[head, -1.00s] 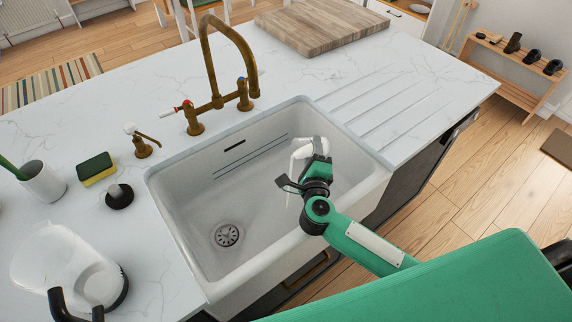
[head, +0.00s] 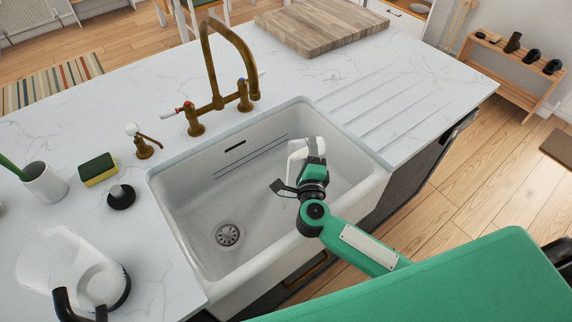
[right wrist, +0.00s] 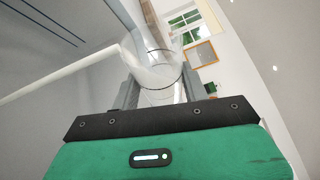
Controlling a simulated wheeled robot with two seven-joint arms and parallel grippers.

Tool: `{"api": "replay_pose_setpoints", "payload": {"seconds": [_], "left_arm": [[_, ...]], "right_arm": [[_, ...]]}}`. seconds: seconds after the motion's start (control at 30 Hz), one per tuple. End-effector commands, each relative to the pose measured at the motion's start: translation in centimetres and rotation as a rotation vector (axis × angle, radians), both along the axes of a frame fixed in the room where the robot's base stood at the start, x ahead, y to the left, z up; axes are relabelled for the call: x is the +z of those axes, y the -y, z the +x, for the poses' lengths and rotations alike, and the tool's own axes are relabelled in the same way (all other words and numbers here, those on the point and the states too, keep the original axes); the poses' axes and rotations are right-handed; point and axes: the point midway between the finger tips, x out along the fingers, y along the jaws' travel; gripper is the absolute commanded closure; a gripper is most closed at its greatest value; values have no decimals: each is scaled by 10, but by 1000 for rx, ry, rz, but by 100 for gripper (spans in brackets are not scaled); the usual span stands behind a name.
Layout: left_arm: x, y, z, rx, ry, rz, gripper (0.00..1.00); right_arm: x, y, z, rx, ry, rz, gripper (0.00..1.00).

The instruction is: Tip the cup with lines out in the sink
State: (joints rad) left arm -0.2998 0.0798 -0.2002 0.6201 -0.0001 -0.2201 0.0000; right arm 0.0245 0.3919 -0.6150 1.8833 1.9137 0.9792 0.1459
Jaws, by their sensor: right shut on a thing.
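A pale cup with thin dark lines (right wrist: 160,78) is between the fingers of my right gripper (right wrist: 158,98) in the right wrist view. In the head view the cup (head: 299,148) shows as a white shape, partly hidden by the gripper (head: 308,160). My right gripper is shut on it and holds it over the right part of the white sink (head: 205,255). The cup looks tilted in the head view; its opening and contents cannot be made out. My left gripper is not in view.
A brass tap (head: 222,60) stands behind the sink. A wooden board (head: 320,24) lies at the back. The sink floor around the drain (head: 228,235) is clear.

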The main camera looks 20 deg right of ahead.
Motion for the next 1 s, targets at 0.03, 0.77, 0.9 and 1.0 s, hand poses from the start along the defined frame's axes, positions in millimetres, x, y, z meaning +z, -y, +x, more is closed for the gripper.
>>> {"api": "replay_pose_setpoints", "payload": {"seconds": [0.03, 0.77, 0.9, 1.0], "left_arm": [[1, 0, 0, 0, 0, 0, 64], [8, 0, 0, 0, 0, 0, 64], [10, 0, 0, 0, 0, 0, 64], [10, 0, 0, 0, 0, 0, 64]], "right_arm": [[1, -1, 0, 0, 1, -4, 79], [4, -3, 0, 0, 9, -86, 79], [5, -3, 0, 0, 11, -100, 79], [6, -4, 0, -1, 13, -111, 79]]}}
